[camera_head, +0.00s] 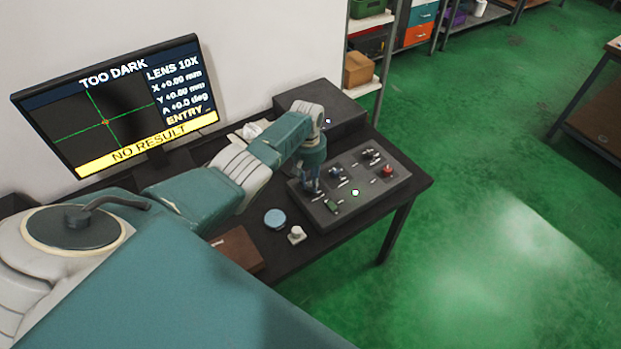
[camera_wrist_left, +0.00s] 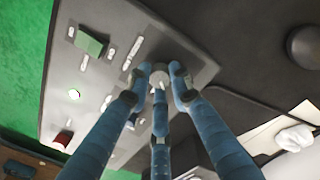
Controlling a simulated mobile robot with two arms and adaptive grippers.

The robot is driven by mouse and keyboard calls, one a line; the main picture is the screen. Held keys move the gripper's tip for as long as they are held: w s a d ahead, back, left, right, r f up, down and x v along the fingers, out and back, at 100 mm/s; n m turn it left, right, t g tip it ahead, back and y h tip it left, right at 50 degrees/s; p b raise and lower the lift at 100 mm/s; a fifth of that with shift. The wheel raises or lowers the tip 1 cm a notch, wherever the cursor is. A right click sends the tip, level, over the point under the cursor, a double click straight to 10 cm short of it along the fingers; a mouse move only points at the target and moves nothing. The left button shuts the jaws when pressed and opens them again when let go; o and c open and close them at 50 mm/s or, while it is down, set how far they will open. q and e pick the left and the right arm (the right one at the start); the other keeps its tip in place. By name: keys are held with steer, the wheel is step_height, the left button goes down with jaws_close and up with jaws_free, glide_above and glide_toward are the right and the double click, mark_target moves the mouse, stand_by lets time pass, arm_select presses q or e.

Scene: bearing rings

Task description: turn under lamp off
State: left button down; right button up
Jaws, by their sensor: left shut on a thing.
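The grey control panel (camera_head: 383,193) lies on the dark table. My left gripper (camera_head: 312,189) points down at the panel's left part. In the left wrist view its blue fingers (camera_wrist_left: 160,92) close around a small round grey knob (camera_wrist_left: 159,76) on the panel. The labels are too small to read, so I cannot tell which control is the under lamp's. The monitor (camera_head: 110,105) reads "TOO DARK" and "NO RESULT". My right gripper is out of view.
A blue round disc (camera_head: 275,218) and a small white piece (camera_head: 296,235) lie on the table left of the panel. A dark box (camera_head: 340,112) stands behind the panel. Shelves line the back. The green floor right of the table is clear.

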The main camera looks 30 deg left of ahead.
mark_target(309, 185)
arm_select(q)
steer(key=n+p, duration=0.1)
steer(key=n, duration=0.2)
steer(key=shift+r+n, duration=0.15)
steer(key=shift+n, duration=0.15)
steer(key=shift+n+p, duration=0.45)
steer(key=shift+n, duration=1.35)
steer(key=c, duration=1.5)
jaws_free()
steer(key=shift+c, duration=0.2)
steer(key=shift+r, duration=0.4)
step_height(309, 185, up, 11)
steer(key=shift+s, duration=0.25)
